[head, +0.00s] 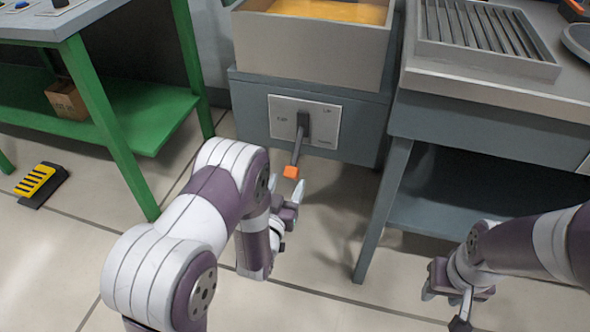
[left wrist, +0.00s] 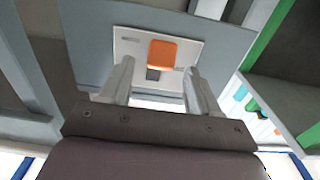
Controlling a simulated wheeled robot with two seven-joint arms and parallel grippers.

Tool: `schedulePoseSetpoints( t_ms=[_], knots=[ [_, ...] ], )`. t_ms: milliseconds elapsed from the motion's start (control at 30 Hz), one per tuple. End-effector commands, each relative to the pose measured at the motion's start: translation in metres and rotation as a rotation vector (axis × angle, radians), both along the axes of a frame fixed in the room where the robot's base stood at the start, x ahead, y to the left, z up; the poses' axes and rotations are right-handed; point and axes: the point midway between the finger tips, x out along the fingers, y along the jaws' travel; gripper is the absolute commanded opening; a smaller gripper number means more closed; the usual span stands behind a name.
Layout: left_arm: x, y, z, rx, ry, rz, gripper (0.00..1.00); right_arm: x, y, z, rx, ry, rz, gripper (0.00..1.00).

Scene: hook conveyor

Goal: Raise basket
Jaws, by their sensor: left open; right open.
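A lever (head: 303,130) with an orange tip (head: 291,172) sticks out of a light panel (head: 325,122) on the front of a grey cabinet, and it points downward. My left gripper (head: 290,198) is open just below and beside the orange tip. In the left wrist view, the orange tip (left wrist: 163,54) shows between and beyond the two spread fingers (left wrist: 160,88); no contact shows. My right gripper (head: 448,296) is open and empty at the lower right, away from the lever. A tank (head: 310,45) with yellow-orange liquid stands above the panel. I cannot make out a basket.
A grey table (head: 480,95) with a slatted tray (head: 487,40) stands right of the cabinet, its leg (head: 383,210) close by. A green bench (head: 95,110) and a yellow-black pedal (head: 40,182) are at the left. The floor before the lever is clear.

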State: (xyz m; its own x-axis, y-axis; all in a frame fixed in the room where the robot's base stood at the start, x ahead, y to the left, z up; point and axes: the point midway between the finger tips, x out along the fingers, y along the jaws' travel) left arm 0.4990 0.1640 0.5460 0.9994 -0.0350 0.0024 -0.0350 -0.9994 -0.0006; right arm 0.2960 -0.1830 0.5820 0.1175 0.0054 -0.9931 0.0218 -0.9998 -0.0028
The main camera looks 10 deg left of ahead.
Motion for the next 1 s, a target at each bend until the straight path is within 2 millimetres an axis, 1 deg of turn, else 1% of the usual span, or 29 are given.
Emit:
schedulePoseSetpoints(
  t_ms=[33,100,200,300,400,633,667,700,767,800,833,867,1000],
  knots=[
    [0.013,0.000,-0.005,0.000,-0.004,0.000,0.62,0.000,0.000,-0.010,0.000,0.000,0.000,0.43],
    [0.030,-0.001,-0.005,0.000,-0.004,0.001,0.62,0.000,0.000,-0.016,0.000,0.000,0.000,0.43],
    [0.050,-0.001,-0.004,0.000,-0.001,0.001,0.62,0.000,0.000,-0.022,0.000,0.000,0.000,0.43],
    [0.063,-0.002,-0.003,0.000,0.000,0.001,0.62,0.000,0.000,-0.025,0.000,0.000,0.000,0.43],
    [0.069,-0.002,-0.001,0.000,0.002,0.001,0.62,0.000,0.000,-0.026,0.000,0.000,0.000,0.43],
    [0.070,-0.002,0.000,0.000,0.003,0.001,0.62,0.000,0.000,-0.025,0.000,0.000,0.000,0.43],
    [0.070,-0.002,0.000,0.000,0.003,0.001,0.58,0.000,0.000,-0.025,0.000,0.000,0.000,0.43],
    [0.070,-0.002,0.000,0.000,0.003,0.001,0.45,0.000,0.000,-0.025,0.000,0.000,0.000,0.43],
    [0.070,-0.002,0.000,0.000,0.003,0.001,0.26,0.000,0.000,-0.025,0.000,0.000,0.000,0.43],
    [0.070,-0.002,0.000,0.000,0.003,0.001,0.13,0.000,0.000,-0.025,0.000,0.000,0.000,0.43],
    [0.070,-0.002,0.000,0.000,0.003,0.001,0.03,0.000,0.000,-0.025,0.000,0.000,0.000,0.43],
    [0.070,-0.002,0.000,0.000,0.003,0.001,0.00,0.000,0.000,-0.025,0.000,0.000,0.000,0.43],
    [0.070,-0.002,0.001,0.000,0.006,0.001,0.00,0.000,0.000,-0.023,0.000,0.000,0.000,0.43]
  ],
)
